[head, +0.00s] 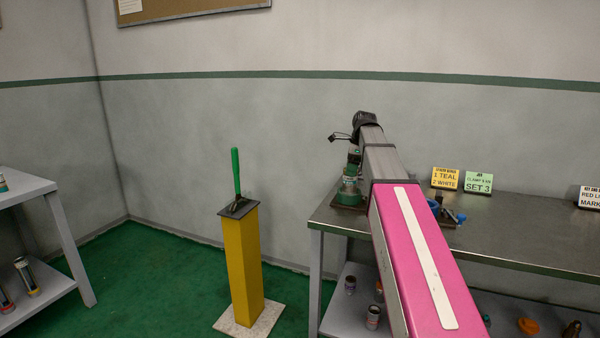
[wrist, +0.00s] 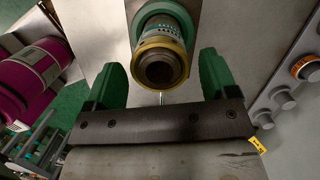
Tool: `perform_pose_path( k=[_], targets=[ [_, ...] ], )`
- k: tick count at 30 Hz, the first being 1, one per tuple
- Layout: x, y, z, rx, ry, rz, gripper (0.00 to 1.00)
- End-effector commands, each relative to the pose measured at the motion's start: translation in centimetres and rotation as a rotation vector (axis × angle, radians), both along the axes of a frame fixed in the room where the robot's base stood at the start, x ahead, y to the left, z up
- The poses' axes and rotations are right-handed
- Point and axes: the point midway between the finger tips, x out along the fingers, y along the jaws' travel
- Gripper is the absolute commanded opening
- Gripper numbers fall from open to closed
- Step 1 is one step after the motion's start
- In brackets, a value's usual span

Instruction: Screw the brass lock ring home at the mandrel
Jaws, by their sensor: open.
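In the wrist view the brass lock ring (wrist: 160,45) is a gold band around the near end of the mandrel, whose dark round end (wrist: 160,70) faces the camera. Behind it is a green collar (wrist: 168,9) against a pale metal plate. My gripper (wrist: 160,62) is open. Its two green fingers stand one on each side of the ring, with a visible gap on both sides. Whether the ring is fully seated cannot be told.
The fixture stands at the left end of a grey bench (head: 520,232). Blue clamp parts (head: 450,215) and sign cards (head: 478,182) are to its right. A yellow post (head: 244,265) with a green-handled tool (head: 236,170) stands left. An orange-ringed knob (wrist: 305,68) shows at right in the wrist view.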

Motion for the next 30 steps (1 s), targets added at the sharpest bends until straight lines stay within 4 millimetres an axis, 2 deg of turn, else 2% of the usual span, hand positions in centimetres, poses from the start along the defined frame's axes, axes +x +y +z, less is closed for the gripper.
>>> perform_pose_path(
  k=[5, 15, 22, 30],
  targets=[
    [0.05, -0.01, 0.00, 0.000, 0.001, 0.066, 0.79],
    [0.19, -0.01, 0.00, 0.000, 0.002, 0.408, 0.79],
    [0.22, -0.01, 0.00, -0.001, 0.000, 0.507, 0.79],
    [0.32, 0.04, -0.01, 0.000, 0.001, 0.797, 0.79]
  ],
)
